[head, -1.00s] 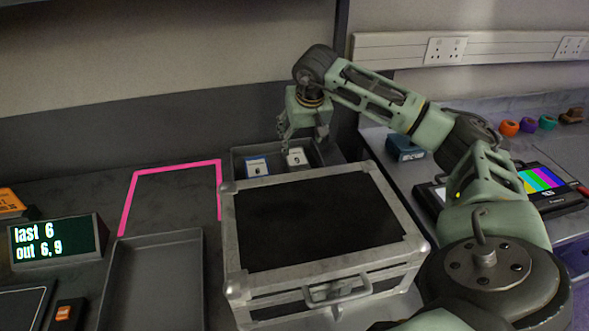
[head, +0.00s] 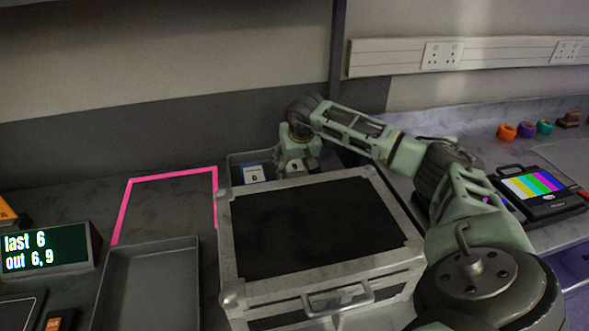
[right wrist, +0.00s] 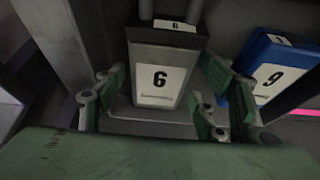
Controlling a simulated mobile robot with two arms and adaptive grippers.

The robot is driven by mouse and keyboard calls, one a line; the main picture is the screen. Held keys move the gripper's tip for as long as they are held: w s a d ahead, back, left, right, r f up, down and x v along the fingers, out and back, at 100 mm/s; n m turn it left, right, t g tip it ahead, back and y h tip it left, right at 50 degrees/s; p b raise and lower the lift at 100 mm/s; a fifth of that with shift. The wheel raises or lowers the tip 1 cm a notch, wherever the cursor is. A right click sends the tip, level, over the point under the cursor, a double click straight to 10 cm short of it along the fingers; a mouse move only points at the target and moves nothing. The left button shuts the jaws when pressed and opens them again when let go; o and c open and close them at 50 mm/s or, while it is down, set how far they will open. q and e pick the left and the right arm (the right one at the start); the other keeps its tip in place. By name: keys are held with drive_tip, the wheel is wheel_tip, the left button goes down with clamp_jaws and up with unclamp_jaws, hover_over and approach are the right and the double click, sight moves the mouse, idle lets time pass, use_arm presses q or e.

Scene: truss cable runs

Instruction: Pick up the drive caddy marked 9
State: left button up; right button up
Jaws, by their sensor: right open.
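In the right wrist view a dark grey caddy (right wrist: 163,47) with a white label reading 6 stands between the fingers of my right gripper (right wrist: 165,78). The fingers are open on either side of it; contact is unclear. A blue caddy (right wrist: 238,85) with a label reading 9 is beside it on the right, outside the fingers. In the head view the blue caddy (head: 253,173) is left of my right gripper (head: 297,170); its digit is too blurred there to trust. The gripper mostly hides the grey caddy there. My left gripper is not in view.
A black-topped metal case (head: 315,226) stands in front of the caddies' bin (head: 238,159). An empty grey tray (head: 150,285), a pink outline (head: 172,176) and a display (head: 45,248) reading "last 6, out 6, 9" are left. A colour-bar monitor (head: 543,189) is right.

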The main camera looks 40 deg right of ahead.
drive_tip(key=shift+c, duration=0.5)
drive_tip(key=c, duration=1.1)
drive_tip(key=shift+c, duration=0.2)
drive_tip(key=shift+r, duration=0.15)
